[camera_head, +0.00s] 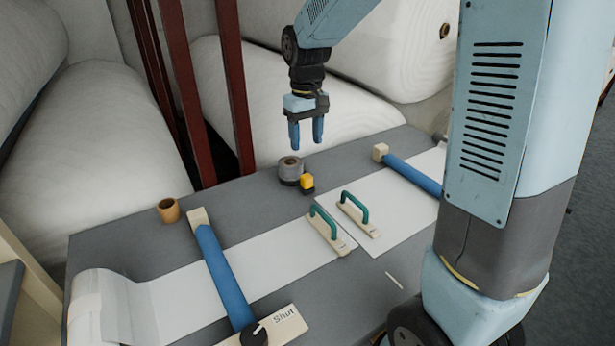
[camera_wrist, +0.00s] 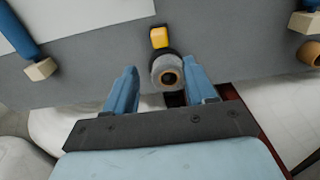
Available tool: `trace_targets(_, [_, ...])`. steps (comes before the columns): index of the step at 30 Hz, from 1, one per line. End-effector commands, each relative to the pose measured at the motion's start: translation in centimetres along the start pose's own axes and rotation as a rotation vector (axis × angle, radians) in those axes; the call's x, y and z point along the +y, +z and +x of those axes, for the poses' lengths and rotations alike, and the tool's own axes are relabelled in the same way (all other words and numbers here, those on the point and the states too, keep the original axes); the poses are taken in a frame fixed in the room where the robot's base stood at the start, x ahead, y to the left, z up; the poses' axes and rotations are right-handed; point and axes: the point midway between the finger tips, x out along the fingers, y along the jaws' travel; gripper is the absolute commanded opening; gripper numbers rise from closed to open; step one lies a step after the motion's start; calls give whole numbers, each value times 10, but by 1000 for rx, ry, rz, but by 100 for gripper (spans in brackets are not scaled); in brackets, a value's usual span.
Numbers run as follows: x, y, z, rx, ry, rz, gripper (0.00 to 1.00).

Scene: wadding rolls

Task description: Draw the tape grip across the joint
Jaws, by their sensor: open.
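A grey tape roll (camera_head: 290,168) with a brown core stands near the back edge of the grey table, with a yellow block, the likely tape grip (camera_head: 307,182), at its front side. In the wrist view the roll (camera_wrist: 167,73) and the yellow grip (camera_wrist: 159,37) show beyond the fingertips. Two white sheets, left (camera_head: 245,262) and right (camera_head: 395,215), lie with their ends close together at a joint (camera_head: 346,238). A green-handled block stands on each side of it. My gripper (camera_head: 306,143) is open and empty, pointing down above the roll.
Blue bars hold down the left sheet (camera_head: 224,275) and right sheet (camera_head: 412,174). A label reading "Shut" (camera_head: 285,316) lies at the front. A brown ring (camera_head: 169,210) stands at the back left. Red posts (camera_head: 237,85) and large white rolls (camera_head: 100,140) stand behind the table.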

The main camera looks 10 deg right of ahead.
Motion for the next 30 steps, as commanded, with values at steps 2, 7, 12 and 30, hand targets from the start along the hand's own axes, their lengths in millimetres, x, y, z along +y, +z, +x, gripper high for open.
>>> trace_targets(2, [0,1,14,-5,-1,0,55])
trace_targets(7, [0,1,44,-4,-1,1,55])
trace_targets(12, [0,1,74,-4,-1,1,55])
trace_targets(30, [1,1,120,0,0,2,55])
